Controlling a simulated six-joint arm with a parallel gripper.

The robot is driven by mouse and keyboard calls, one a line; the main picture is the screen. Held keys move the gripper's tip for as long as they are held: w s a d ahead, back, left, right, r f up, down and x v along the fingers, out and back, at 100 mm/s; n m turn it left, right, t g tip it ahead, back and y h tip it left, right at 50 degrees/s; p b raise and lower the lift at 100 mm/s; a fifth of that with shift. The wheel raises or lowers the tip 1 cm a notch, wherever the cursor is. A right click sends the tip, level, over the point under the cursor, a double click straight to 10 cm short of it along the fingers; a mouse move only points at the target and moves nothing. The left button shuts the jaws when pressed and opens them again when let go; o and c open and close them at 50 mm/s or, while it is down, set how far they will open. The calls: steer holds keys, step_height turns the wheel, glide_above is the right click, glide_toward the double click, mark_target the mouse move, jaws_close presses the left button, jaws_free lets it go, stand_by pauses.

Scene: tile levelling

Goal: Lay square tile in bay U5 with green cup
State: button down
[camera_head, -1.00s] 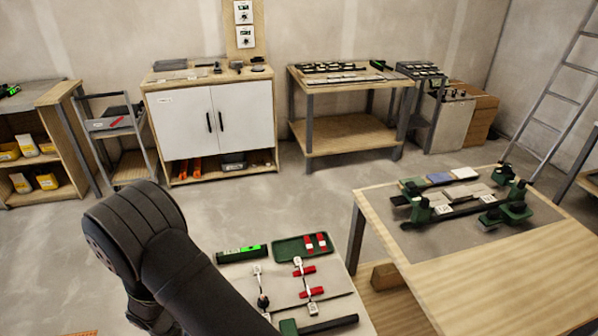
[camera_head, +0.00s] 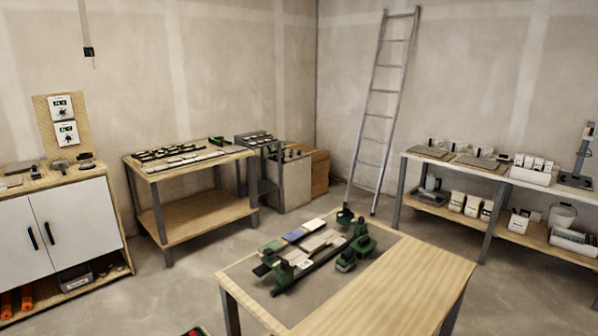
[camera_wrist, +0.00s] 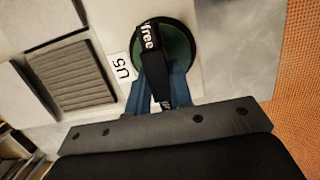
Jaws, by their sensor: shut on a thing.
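In the wrist view, my gripper (camera_wrist: 158,98) has its blue fingers shut on the black handle of the green cup (camera_wrist: 181,50). The handle carries the word "free". The round green cup is face down over a pale flat surface, which may be the square tile; its edges are partly hidden by the cup and fingers, so I cannot tell whether they touch. My gripper is not in the head view.
A dark ribbed pad (camera_wrist: 72,75) lies left of the label, and an orange textured surface (camera_wrist: 297,70) is at the right. In the head view, a wooden table (camera_head: 400,285) holds green clamp-like devices (camera_head: 355,245) and several flat pieces; its front right is clear.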

steer(key=shift+r, duration=4.05)
steer(key=w+a+r+n+y, duration=0.1)
steer(key=w+a+n+y, duration=0.2)
steer(key=w+a+n, duration=1.8)
step_height(320, 180, down, 6)
steer(key=w+a+m, duration=0.2)
steer(key=m, duration=0.1)
steer(key=shift+w+a, duration=0.15)
steer(key=shift+a, duration=0.2)
steer(key=shift+f, duration=0.1)
steer(key=c, duration=0.8)
jaws_free()
steer(key=shift+f, duration=0.1)
